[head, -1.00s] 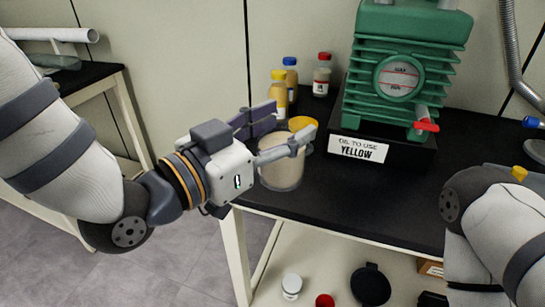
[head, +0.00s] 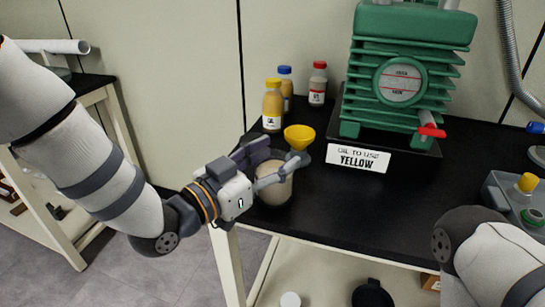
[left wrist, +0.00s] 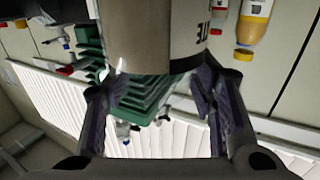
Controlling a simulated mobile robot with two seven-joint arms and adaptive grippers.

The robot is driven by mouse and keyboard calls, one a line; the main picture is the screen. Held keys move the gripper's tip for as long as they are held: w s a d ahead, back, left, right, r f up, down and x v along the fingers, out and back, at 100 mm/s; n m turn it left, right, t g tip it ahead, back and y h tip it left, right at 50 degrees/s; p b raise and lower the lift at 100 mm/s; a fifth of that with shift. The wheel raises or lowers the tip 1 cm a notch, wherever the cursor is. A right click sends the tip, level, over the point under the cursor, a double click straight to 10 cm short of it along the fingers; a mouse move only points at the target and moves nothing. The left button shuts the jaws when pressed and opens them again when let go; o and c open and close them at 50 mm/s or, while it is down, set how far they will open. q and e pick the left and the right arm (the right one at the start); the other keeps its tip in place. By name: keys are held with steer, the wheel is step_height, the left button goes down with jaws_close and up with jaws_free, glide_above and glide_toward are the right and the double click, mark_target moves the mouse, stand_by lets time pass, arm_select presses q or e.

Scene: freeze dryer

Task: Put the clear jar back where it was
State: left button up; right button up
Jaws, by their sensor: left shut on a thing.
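The clear jar (head: 274,190), with tan contents, is at the front left corner of the black bench top. My left gripper (head: 265,168) is shut on it, a finger on either side near its upper part. In the left wrist view the jar (left wrist: 150,38) shows upside down between the fingers, with part of a dark-lettered label. In the head view the jar looks upright; I cannot tell whether its base touches the bench. My right arm shows at lower right, but its gripper is out of view.
A yellow funnel (head: 299,136) is just behind the jar. Yellow-capped (head: 272,107), blue-capped (head: 286,85) and red-capped (head: 318,84) bottles stand at the back. A green pump (head: 405,75) with an "oil to use yellow" sign (head: 358,159) is to the right. The bench front is clear.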

arm_select(q)
steer(key=o, duration=1.5)
steer(key=shift+f, duration=0.1)
